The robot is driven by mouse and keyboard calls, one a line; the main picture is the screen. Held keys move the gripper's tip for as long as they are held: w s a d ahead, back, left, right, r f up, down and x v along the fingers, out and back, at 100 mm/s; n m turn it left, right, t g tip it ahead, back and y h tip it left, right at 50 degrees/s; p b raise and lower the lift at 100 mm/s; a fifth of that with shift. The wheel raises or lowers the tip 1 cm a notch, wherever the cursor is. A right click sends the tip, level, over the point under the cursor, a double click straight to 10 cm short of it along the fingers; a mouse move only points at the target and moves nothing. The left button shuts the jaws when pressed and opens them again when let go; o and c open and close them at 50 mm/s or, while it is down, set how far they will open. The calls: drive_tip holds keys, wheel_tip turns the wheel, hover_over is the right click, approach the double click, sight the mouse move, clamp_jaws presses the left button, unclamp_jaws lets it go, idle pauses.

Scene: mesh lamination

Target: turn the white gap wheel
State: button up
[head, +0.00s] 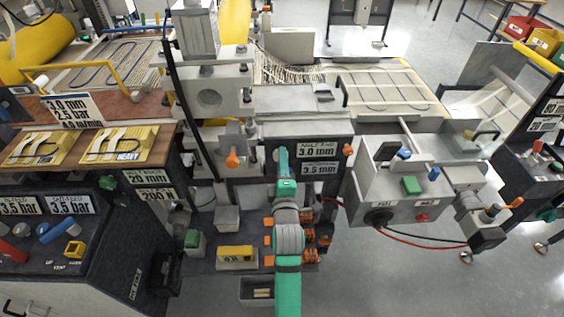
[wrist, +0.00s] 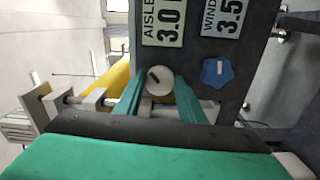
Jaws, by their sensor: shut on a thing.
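The white gap wheel (wrist: 159,81) is a small round knob with a dark mark on its face, on the dark panel in the wrist view. My gripper (wrist: 158,92) has its two green fingers on either side of the wheel, shut on it. In the head view my gripper (head: 283,157) reaches the front of the dark panel (head: 330,141), left of its number labels, and the wheel is hidden there. The label (head: 319,150) reads 3.0 mm, and the lower label (head: 319,168) reads 3.5 mm.
A blue lobed knob (wrist: 216,72) sits close to the right of the white wheel. A grey control box (head: 400,187) stands to the right. A yellow block (head: 236,255) lies below left of my arm.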

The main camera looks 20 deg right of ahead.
drive_tip(key=o, duration=1.1)
drive_tip(key=shift+a, duration=0.1)
drive_tip(key=shift+c, duration=0.2)
drive_tip(key=v, duration=1)
drive_tip(key=shift+s, duration=0.4)
drive_tip(key=shift+w, duration=0.15)
drive_tip(key=s+a+f+m+g+y, duration=0.1)
drive_tip(key=s+a+f+m, duration=0.2)
drive_tip(key=s+a+f, duration=0.35)
drive_tip(key=s+a+f+m+y, duration=0.2)
drive_tip(key=s+a+f+m, duration=0.2)
drive_tip(key=s, duration=0.6)
drive_tip(key=s+a+m+y, duration=0.1)
drive_tip(key=s+a+m, duration=0.2)
drive_tip(key=s, duration=0.6)
drive_tip(key=s+a+m+g+y, duration=0.1)
drive_tip(key=s+a+m, duration=0.2)
drive_tip(key=s, duration=0.5)
drive_tip(key=shift+s+m, duration=0.4)
